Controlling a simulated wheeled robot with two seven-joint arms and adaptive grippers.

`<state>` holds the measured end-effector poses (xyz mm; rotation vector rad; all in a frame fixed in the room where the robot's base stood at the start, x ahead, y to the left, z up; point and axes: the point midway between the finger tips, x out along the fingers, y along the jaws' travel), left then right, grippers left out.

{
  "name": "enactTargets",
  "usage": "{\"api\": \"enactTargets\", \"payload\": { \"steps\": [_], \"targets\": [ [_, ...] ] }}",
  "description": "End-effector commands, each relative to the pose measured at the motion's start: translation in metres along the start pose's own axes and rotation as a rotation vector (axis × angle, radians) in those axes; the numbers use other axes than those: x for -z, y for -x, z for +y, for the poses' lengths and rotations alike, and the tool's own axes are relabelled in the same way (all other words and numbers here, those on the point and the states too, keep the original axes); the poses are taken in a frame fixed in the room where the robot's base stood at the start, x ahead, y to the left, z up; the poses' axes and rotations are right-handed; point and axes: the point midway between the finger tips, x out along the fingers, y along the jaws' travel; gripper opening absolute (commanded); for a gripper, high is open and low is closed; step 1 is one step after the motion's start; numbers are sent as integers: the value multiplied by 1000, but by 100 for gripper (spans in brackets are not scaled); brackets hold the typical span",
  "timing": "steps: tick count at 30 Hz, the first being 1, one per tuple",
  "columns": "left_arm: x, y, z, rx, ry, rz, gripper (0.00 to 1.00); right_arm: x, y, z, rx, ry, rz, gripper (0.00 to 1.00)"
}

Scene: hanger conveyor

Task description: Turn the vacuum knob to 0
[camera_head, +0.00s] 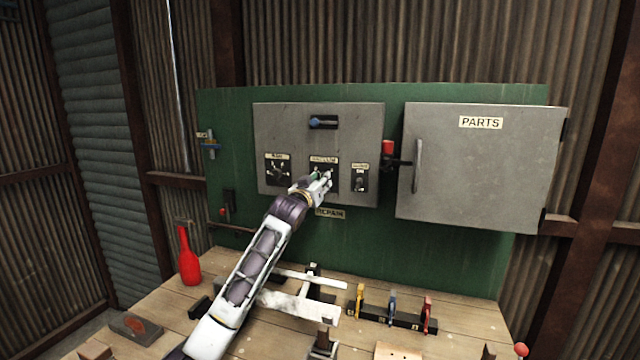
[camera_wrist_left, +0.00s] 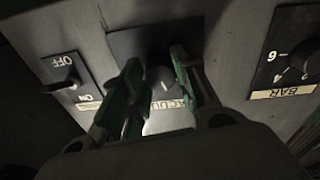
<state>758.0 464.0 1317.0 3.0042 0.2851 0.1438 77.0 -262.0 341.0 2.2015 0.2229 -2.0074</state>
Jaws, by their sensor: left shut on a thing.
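The vacuum knob (camera_wrist_left: 160,82) is a round dark knob on a dark plate, with its label partly hidden by my gripper. In the head view my left gripper (camera_head: 323,180) covers most of the knob, below the VACUUM label (camera_head: 324,160) on the grey control box (camera_head: 290,125). In the left wrist view my left gripper (camera_wrist_left: 158,88) has its green fingers on either side of the knob and is shut on it. The knob's exact setting cannot be read. My right gripper is not in view.
A BAR dial (camera_wrist_left: 302,68) and an OFF/ON switch (camera_wrist_left: 66,84) flank the knob closely. A grey PARTS cabinet (camera_head: 480,165) stands to the right. Below, the wooden bench (camera_head: 165,305) holds a red bottle (camera_head: 188,262) and several coloured clamps.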

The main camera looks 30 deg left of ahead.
Motion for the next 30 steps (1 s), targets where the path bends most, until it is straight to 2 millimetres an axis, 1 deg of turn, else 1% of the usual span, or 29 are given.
{"api": "enactTargets", "payload": {
  "steps": [18, 24, 30],
  "targets": [
    [0, 0, 2, 28, 356, 17, 6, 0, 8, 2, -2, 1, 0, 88],
    [-1, 0, 1, 34, 429, 20, 6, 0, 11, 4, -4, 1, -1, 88],
    [-1, 0, 2, 36, 465, 22, 6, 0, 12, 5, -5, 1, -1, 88]
  ]
}}
